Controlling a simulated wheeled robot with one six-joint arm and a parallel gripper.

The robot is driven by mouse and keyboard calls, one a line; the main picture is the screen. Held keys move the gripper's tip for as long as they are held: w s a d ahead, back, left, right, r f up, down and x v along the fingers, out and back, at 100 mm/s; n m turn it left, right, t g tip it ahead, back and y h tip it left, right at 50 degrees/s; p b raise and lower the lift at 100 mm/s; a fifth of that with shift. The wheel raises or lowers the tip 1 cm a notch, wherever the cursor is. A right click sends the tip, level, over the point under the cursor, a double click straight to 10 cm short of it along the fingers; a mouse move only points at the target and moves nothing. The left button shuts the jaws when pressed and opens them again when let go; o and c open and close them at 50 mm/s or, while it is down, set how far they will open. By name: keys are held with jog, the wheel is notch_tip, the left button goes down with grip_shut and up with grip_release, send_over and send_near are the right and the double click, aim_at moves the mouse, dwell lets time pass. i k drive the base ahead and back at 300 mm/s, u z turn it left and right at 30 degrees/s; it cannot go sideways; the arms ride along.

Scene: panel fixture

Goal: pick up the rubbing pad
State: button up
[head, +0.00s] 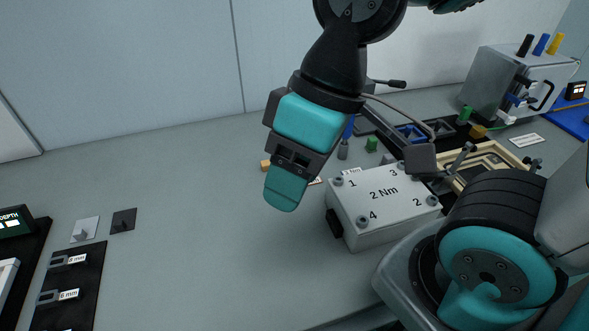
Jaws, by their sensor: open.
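I cannot tell for certain which thing is the rubbing pad. A dark square plate with a small knob (123,221) and a light grey square plate with a knob (86,228) lie side by side on the bench at the left. My gripper (284,192) hangs over the middle of the bench, well to the right of both plates. It is open, with nothing seen in it. Its near teal finger covers most of the gap. A small orange block (265,166) shows partly behind it.
A white box marked 2 Nm (384,206) stands close to the right of my gripper. A black board with labelled gauges (72,290) lies at the front left. A grey cabinet (508,85) stands at the back right.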

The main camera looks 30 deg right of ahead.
aim_at(388, 160)
jog(key=u, duration=0.05)
jog(key=k, duration=1)
jog(key=u, duration=0.7)
jog(key=i, duration=0.6)
jog(key=z, duration=1.65)
jog(key=i, duration=0.5)
jog(key=z, duration=0.15)
